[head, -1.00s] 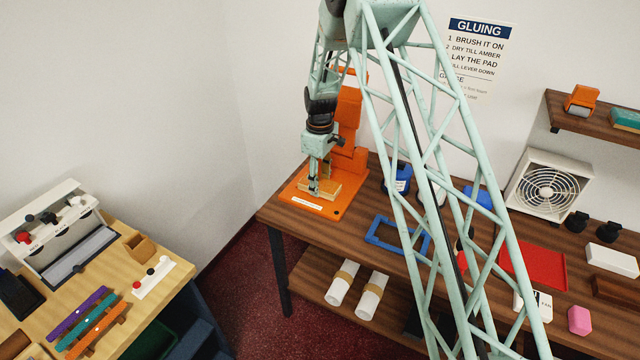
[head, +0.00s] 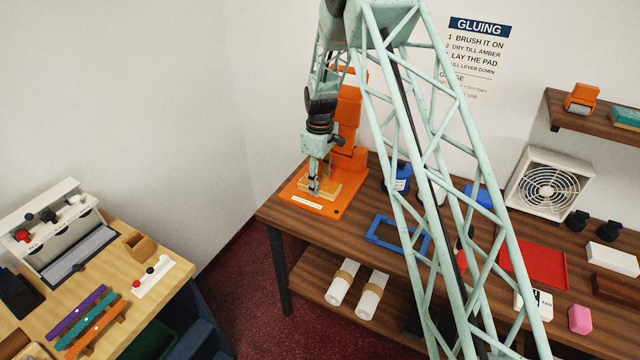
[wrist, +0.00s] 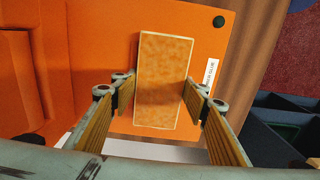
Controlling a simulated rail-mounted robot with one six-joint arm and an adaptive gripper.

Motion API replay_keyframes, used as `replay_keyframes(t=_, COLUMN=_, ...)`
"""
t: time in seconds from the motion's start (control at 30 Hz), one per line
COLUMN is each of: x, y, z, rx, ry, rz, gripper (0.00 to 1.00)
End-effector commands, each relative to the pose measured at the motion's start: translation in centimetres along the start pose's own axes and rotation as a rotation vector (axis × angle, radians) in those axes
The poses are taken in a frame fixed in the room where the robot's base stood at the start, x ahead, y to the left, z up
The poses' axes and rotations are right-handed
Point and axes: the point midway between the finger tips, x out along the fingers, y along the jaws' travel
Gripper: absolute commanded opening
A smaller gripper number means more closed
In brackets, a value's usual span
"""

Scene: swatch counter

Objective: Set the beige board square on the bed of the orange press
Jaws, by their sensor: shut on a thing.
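The beige board (wrist: 163,85) is a rectangle with a mottled tan face and a pale rim. It lies over the flat bed of the orange press (wrist: 95,60). My gripper (wrist: 160,97) is shut on the board, one finger at each long side, in the wrist view. In the head view the board (head: 331,188) shows at bed level under my gripper (head: 316,188), in front of the upright of the orange press (head: 349,115). I cannot tell whether the board rests fully on the bed. Its long sides look roughly in line with the bed edge.
A white label (wrist: 209,75) is on the bed's front edge. A blue frame (head: 372,238), a red tray (head: 540,265) and a white fan (head: 548,185) stand to the right on the table. My arm hides part of the table. A second bench (head: 150,300) is at left.

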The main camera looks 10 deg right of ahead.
Motion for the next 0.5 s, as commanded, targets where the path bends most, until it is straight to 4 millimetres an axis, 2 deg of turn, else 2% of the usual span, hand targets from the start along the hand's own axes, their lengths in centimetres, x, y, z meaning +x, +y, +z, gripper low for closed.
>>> replay_keyframes(t=0.5, x=1.16, y=-0.34, z=0.28, rx=0.0, ry=-0.006, rz=-0.007, gripper=0.29)
